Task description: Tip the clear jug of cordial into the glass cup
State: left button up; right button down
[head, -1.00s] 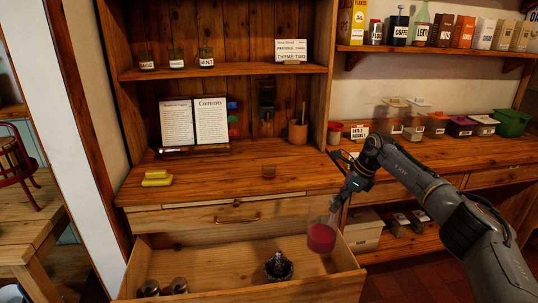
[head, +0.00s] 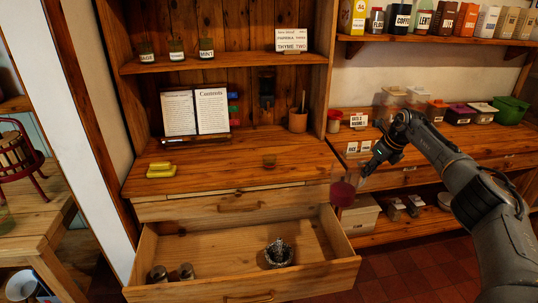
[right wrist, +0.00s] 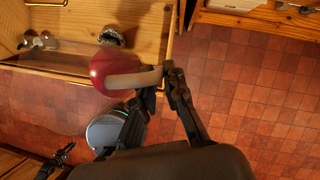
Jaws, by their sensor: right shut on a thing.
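The clear jug of red cordial (head: 343,193) hangs in the air in front of the counter's right end, beside the open drawer, and looks about upright. My right gripper (head: 364,172) is shut on its handle. In the right wrist view the jug (right wrist: 112,70) shows from above, its pale handle between the fingers (right wrist: 160,85). A small glass cup (head: 269,161) stands on the counter, left of and beyond the jug, well apart from it. My left gripper is not in the head view.
An open drawer (head: 215,248) juts out below the counter, holding metal jars (head: 172,273) and a dark patterned bowl (head: 279,254). Yellow blocks (head: 161,170), an open book (head: 196,112) and a utensil pot (head: 298,121) stand on the counter (head: 225,178). The counter around the cup is clear.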

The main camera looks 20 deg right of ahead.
aim_at(269, 159)
jog(key=i, duration=0.95)
